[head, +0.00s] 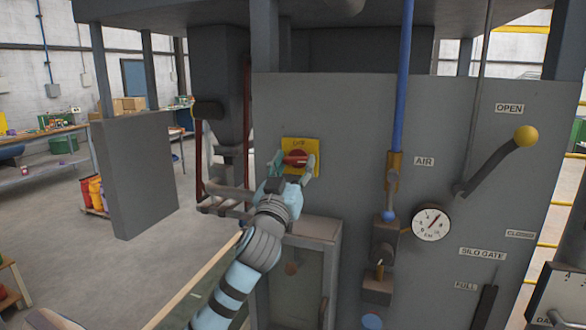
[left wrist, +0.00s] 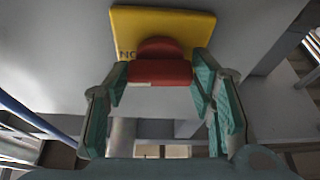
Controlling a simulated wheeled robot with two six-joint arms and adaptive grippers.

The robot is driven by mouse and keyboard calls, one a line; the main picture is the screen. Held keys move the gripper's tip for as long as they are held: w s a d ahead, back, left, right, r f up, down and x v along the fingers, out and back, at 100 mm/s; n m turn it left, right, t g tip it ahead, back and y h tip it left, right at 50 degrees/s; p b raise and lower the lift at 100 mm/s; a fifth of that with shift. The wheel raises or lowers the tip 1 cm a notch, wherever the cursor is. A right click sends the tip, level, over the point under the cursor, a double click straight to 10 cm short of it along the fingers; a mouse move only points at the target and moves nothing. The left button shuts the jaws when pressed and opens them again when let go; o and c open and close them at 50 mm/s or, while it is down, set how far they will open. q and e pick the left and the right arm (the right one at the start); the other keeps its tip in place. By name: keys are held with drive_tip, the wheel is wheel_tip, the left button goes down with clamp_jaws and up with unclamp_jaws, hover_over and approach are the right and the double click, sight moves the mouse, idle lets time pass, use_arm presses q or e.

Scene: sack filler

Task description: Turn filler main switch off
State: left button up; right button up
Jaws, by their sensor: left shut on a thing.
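The main switch is a red rotary handle (head: 294,158) on a yellow plate (head: 309,145) on the grey filler panel. In the head view the handle's bar lies about level, and lettering above it is too small to read surely. My left gripper (head: 292,167) is at the handle, with a finger on each side, shut on it. In the left wrist view the red handle (left wrist: 160,72) sits between the teal fingers of the left gripper (left wrist: 160,85), and the yellow plate (left wrist: 190,22) is behind it. My right gripper is not in view.
Right of the switch are a blue air pipe (head: 403,80), a pressure gauge (head: 431,222) and a lever with a yellow knob (head: 526,136). A grey box (head: 314,229) juts out below the switch. A grey panel (head: 135,172) stands at left.

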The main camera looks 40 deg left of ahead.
use_arm(q)
drive_tip(key=n+y+b, duration=0.1)
drive_tip(key=n, duration=0.2)
drive_tip(key=n+g+y+b, duration=0.1)
drive_tip(key=n+b, duration=0.1)
drive_tip(key=shift+d+f+n+g+y, duration=0.1)
drive_tip(key=shift+f+n+g+y, duration=0.05)
drive_tip(key=shift+n+g+y, duration=0.2)
drive_tip(key=n+g+y+b, duration=0.1)
drive_tip(key=n+b, duration=0.1)
drive_tip(key=n, duration=0.2)
drive_tip(key=n+g, duration=0.1)
drive_tip(key=n+y+b, duration=0.1)
drive_tip(key=n, duration=0.1)
drive_tip(key=shift+d+r+g, duration=0.1)
drive_tip(key=shift+r+g, duration=0.1)
drive_tip(key=shift+g, duration=0.15)
drive_tip(key=n, duration=0.2)
drive_tip(key=n+g+b, duration=0.1)
drive_tip(key=n, duration=0.1)
drive_tip(key=shift+r+n+g, duration=0.15)
drive_tip(key=shift+n+g, duration=0.1)
drive_tip(key=shift+g, duration=0.05)
drive_tip(key=shift+w+r+n+g+h, duration=0.15)
drive_tip(key=shift+n+g, duration=0.25)
drive_tip(key=shift+n, duration=0.55)
drive_tip(key=shift+s+f+n+g+h, duration=0.15)
drive_tip(key=shift+n+g, duration=0.25)
drive_tip(key=shift+n, duration=0.55)
drive_tip(key=shift+w, duration=0.1)
